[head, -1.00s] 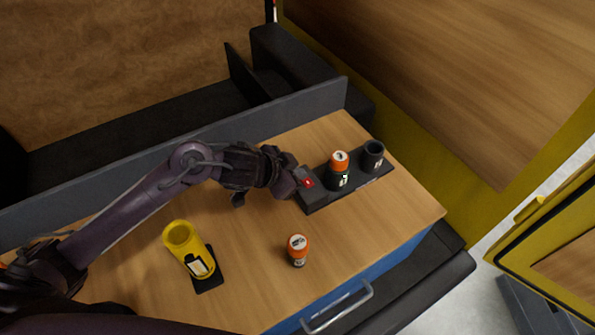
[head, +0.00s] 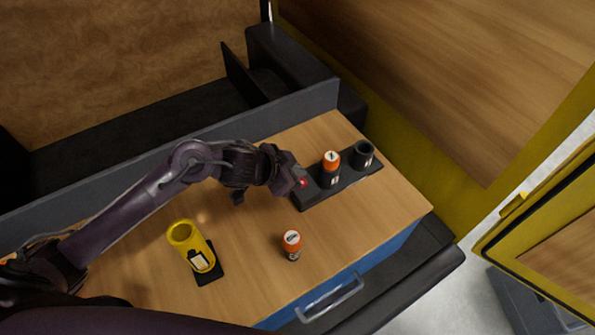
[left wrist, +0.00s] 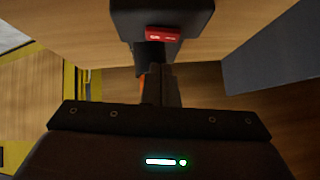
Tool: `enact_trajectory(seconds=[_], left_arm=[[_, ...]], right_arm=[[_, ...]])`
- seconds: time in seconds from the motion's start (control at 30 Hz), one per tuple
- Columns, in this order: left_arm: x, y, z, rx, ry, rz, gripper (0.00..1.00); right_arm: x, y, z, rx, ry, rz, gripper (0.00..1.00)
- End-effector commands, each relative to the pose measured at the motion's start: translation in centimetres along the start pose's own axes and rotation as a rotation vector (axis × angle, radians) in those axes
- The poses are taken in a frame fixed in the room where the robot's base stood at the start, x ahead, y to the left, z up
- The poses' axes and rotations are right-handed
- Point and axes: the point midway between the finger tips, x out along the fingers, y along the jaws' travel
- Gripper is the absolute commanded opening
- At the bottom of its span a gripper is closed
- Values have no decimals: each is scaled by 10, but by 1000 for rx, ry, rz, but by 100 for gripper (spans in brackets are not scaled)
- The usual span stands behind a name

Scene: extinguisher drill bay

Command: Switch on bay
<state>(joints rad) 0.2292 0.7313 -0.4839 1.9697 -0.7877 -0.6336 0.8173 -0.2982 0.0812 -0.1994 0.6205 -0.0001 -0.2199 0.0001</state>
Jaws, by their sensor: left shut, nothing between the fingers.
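The dark bay (head: 340,183) lies at the back right of the wooden worktop. A small red switch (head: 303,183) is on its left end, and shows as a red labelled rocker in the left wrist view (left wrist: 163,33). An orange-topped battery (head: 331,166) stands upright in the bay beside an empty-looking dark round holder (head: 363,154). My left gripper (head: 289,181) is shut and empty, its tips close to the switch. They show just below it in the left wrist view (left wrist: 155,72); I cannot tell whether they touch it. My right gripper is out of view.
Another orange-topped battery (head: 292,245) stands alone on the worktop (head: 350,229). A blue drawer with a grey handle (head: 334,299) is at the front. A grey raised edge (head: 120,180) runs behind.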

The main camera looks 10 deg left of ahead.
Motion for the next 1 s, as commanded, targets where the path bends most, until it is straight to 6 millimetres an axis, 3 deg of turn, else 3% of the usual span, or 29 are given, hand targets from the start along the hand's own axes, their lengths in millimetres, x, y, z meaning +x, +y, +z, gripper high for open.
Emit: enact_trajectory(seconds=[0.03, 0.13, 0.3, 0.5, 1.0], left_arm=[[-12, -6, -12, 0, -1, 0, 0], [-29, -5, -4, 6, 0, -2, 0], [-67, -5, -4, 5, -1, -3, 0], [-96, -5, -4, 2, -1, -2, 0], [-105, -4, -5, 2, 0, 1, 0]], right_arm=[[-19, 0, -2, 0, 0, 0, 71], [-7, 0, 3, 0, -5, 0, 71], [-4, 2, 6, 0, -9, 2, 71], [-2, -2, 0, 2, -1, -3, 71], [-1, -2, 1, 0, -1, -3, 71]])
